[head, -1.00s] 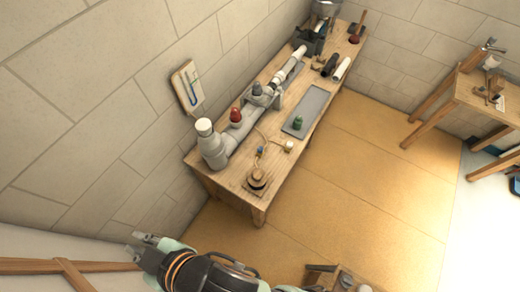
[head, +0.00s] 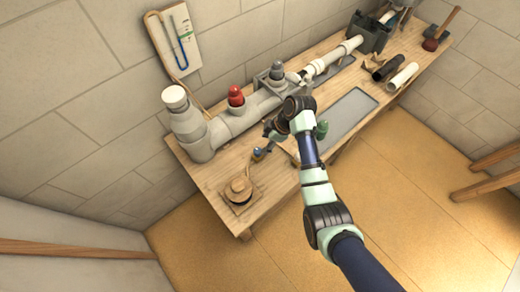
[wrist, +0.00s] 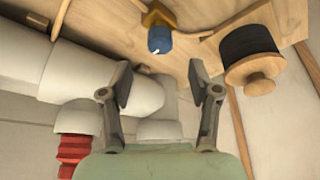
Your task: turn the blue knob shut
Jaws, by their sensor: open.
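The blue knob (head: 258,152) sits on a brass-coloured fitting on the workbench, in front of the grey pipe. In the wrist view the blue knob (wrist: 159,40) shows beyond the fingertips, near the top middle, with a small white mark on it. My gripper (head: 267,134) is just behind and right of the knob in the head view. In the wrist view my gripper (wrist: 160,85) is open and empty, its two fingers well apart. The knob lies beyond the gap, and no touch shows.
A grey pipe (head: 235,123) runs along the wall side with a red knob (head: 236,95) and a grey knob (head: 277,69). A green knob (head: 321,130) stands by a grey tray (head: 352,108). A round wooden piece (head: 239,190) sits at the near bench end.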

